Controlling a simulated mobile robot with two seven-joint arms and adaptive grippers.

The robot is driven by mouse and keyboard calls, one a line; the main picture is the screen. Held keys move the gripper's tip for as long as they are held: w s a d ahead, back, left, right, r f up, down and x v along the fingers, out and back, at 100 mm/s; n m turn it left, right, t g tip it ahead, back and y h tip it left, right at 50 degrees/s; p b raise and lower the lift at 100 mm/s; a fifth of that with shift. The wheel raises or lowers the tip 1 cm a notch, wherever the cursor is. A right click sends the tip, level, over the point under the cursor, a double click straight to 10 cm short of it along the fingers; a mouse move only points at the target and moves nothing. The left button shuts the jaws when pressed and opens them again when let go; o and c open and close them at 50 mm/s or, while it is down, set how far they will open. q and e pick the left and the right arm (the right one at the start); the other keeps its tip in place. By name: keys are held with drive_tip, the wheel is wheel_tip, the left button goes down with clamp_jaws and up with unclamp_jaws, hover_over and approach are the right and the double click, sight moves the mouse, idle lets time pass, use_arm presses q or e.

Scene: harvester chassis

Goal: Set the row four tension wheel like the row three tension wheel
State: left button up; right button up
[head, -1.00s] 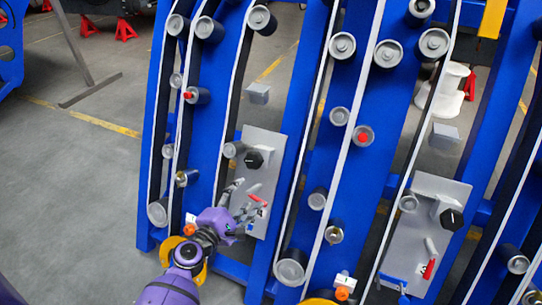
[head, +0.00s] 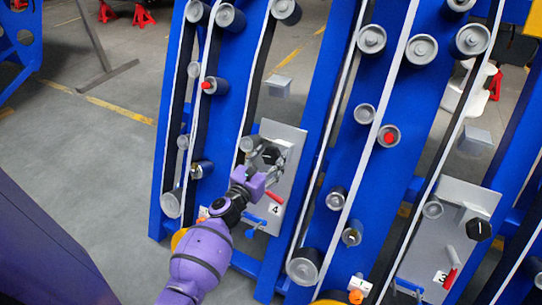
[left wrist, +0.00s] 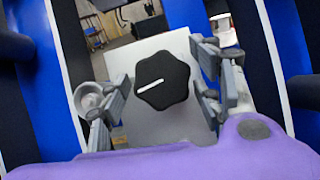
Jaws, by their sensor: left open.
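The row four tension wheel is a black lobed knob (head: 271,155) on the grey panel marked 4; in the left wrist view the knob (left wrist: 163,84) fills the middle, its white line lying near level and tilted slightly up to the right. My left gripper (head: 266,169) is open in front of it, and in the left wrist view its fingers (left wrist: 160,92) stand on either side of the knob. I cannot tell whether they touch it. The row three tension wheel (head: 479,230) is a similar black knob on the right panel; its white mark is too small to read surely. My right gripper is out of view.
Below the row four wheel are a red lever (head: 276,196) and a blue handle (head: 257,221). The row three panel (head: 462,193) has a similar red lever (head: 450,279). Blue frame beams, belts and grey rollers (head: 304,266) surround both panels. Open floor (head: 95,165) lies left.

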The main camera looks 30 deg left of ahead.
use_arm(q)
drive_tip(key=shift+w, duration=0.4)
drive_tip(key=c, duration=1.1)
drive_tip(key=shift+a, duration=0.1)
drive_tip(key=shift+m, duration=0.3)
